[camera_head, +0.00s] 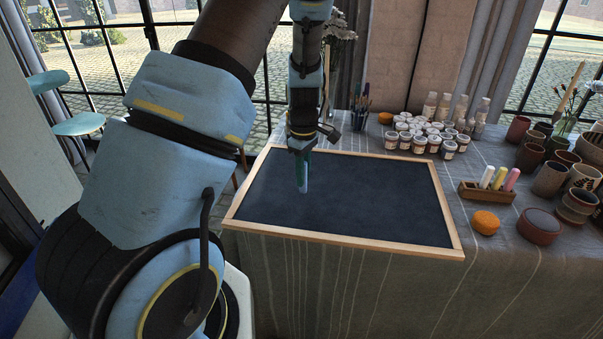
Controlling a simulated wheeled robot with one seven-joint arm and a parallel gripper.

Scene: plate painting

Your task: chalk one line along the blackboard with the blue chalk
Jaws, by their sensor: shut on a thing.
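The blackboard (350,199) lies flat on the table, a dark panel in a pale wooden frame. Its surface looks bare, with no chalk line visible. My gripper (302,158) points down over the left part of the board, shut on the blue chalk (303,184). The chalk is pale blue and hangs nearly upright below the fingers. I cannot tell whether its tip touches the board. Its upper part is hidden by the fingers.
A wooden chalk holder (472,193) with white, yellow and pink chalks stands right of the board. Paint jars (420,144) stand behind, pottery cups (550,179) at far right.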

